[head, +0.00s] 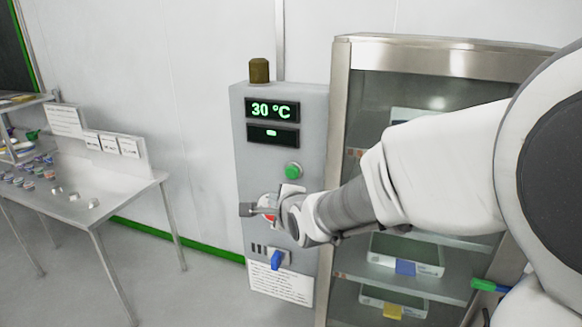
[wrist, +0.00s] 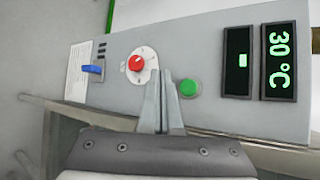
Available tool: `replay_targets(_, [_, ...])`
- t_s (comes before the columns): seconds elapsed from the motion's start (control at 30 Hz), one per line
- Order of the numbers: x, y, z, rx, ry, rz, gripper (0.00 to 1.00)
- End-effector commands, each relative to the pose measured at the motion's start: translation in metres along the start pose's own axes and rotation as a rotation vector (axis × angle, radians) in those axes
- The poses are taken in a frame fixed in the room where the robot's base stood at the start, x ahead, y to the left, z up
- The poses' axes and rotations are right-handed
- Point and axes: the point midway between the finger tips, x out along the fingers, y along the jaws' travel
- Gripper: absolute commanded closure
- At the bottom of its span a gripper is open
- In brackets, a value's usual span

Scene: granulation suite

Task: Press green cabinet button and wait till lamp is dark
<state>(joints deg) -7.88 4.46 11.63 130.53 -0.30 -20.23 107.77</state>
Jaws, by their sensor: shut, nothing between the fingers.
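The grey control cabinet (head: 244,150) stands against the wall with a round green button (head: 293,170) below its displays. The button also shows in the wrist view (wrist: 188,88). The lamp (head: 259,70) on top of the cabinet is dull brown and looks unlit. My gripper (head: 290,190) is in front of the panel, just below the green button. In the wrist view my gripper (wrist: 169,88) has its fingers shut and empty, with their tips beside the button. I cannot tell whether they touch the panel.
A red knob (wrist: 137,63) and a blue switch (head: 276,260) are lower on the panel. The upper display (head: 272,110) reads 30 °C. A glass-fronted cabinet (head: 340,110) with trays stands close on the right. A steel table (head: 120,190) with small items is at left.

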Motion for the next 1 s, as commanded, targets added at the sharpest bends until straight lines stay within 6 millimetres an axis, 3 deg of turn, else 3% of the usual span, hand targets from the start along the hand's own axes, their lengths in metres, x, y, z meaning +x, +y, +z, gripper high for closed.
replay_targets(0.27, [0.011,-0.011,-0.009,0.000,0.005,0.002,1.00])
replay_targets(0.7, [0.051,-0.040,-0.038,0.000,0.003,0.002,1.00])
replay_targets(1.0, [0.061,-0.045,-0.045,-0.002,0.001,0.001,1.00])
